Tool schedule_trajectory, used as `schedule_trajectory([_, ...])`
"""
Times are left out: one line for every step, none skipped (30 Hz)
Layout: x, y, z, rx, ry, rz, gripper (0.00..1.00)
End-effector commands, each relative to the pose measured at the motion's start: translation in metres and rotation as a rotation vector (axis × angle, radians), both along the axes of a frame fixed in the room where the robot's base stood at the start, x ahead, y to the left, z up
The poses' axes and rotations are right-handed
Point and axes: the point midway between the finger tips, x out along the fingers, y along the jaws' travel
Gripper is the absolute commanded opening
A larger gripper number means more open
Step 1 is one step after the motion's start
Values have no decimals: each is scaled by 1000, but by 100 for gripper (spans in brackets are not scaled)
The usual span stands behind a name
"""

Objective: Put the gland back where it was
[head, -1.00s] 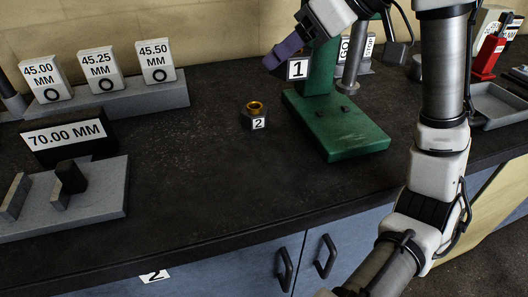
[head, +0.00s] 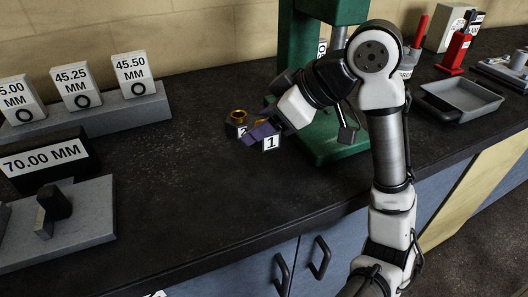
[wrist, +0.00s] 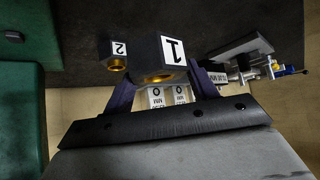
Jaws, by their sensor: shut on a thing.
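My gripper (head: 262,134) has purple fingers and is shut on a dark block labelled 1 (head: 270,143). In the wrist view the held block (wrist: 173,50) sits between the fingers with a brass ring in its face. A similar dark block labelled 2 (head: 236,130), with a brass ring on top, stands on the bench just left of the held block; it also shows in the wrist view (wrist: 117,48). The fingers partly hide block 2 in the head view. I cannot tell whether the held block touches the bench, or which brass part is the gland.
The green press (head: 325,150) stands right behind my gripper. Size blocks marked 45.25 MM (head: 76,84) and 45.50 MM (head: 133,70) stand on a grey rack at left. A 70.00 MM sign (head: 45,160) is at front left. The dark bench (head: 185,200) is clear in the middle front.

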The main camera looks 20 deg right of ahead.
Motion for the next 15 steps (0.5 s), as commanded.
schedule_trajectory([0,0,-10,3,-1,-1,12])
schedule_trajectory([0,0,-15,3,-2,-2,12])
schedule_trajectory([0,0,-21,3,-1,-1,12])
schedule_trajectory([0,0,-25,3,-1,-1,12])
schedule_trajectory([0,0,-28,1,-1,-1,12])
schedule_trajectory([0,0,-30,0,-3,-1,12])
schedule_trajectory([0,0,-32,0,-3,-1,12])
schedule_trajectory([0,0,-33,0,-3,-1,12])
schedule_trajectory([0,0,-35,0,-1,-1,12])
schedule_trajectory([0,0,-37,0,-1,-1,12])
schedule_trajectory([0,0,-40,1,-1,-1,12])
schedule_trajectory([0,0,-44,1,-1,-1,12])
schedule_trajectory([0,0,-48,3,-2,-2,12])
schedule_trajectory([0,0,-52,3,-2,-1,12])
schedule_trajectory([0,0,-58,2,-1,-1,12])
